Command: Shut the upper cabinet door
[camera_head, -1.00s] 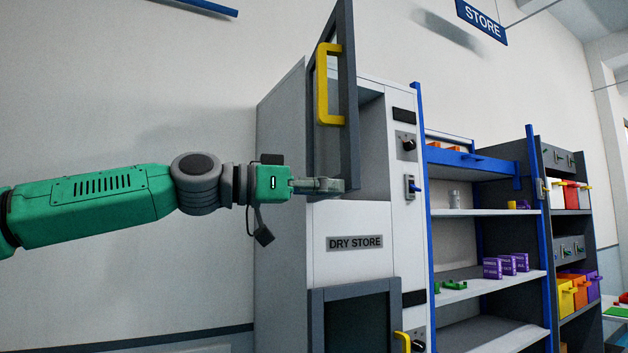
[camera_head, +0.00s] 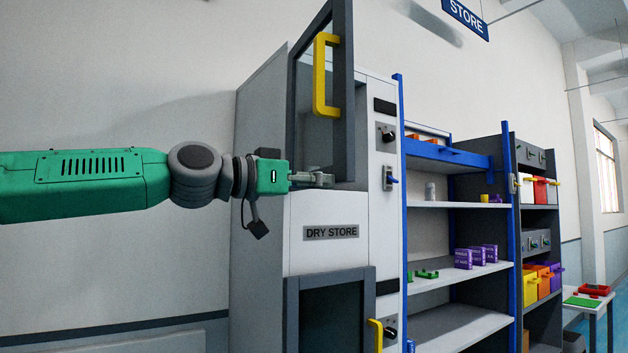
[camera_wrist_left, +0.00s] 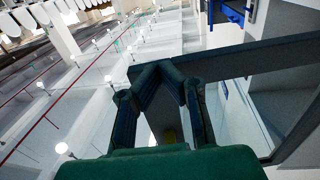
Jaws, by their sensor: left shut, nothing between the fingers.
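The upper cabinet door (camera_head: 343,95) has a dark grey frame, a clear pane and a yellow handle (camera_head: 320,75). It stands partly open on the DRY STORE cabinet (camera_head: 262,190). My left gripper (camera_head: 328,180) is shut and empty at the bottom edge of the door, near its lower corner. Whether it touches the frame I cannot tell. In the left wrist view, the fingers (camera_wrist_left: 160,95) show in front of the dark door frame (camera_wrist_left: 235,62). My right gripper is not in view.
A lower cabinet door (camera_head: 330,277) with a dark frame and yellow handle is below the DRY STORE label. A blue-posted shelf (camera_head: 455,272) with purple boxes stands to the right. A blue STORE sign (camera_head: 466,17) hangs above. The wall to the left is clear.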

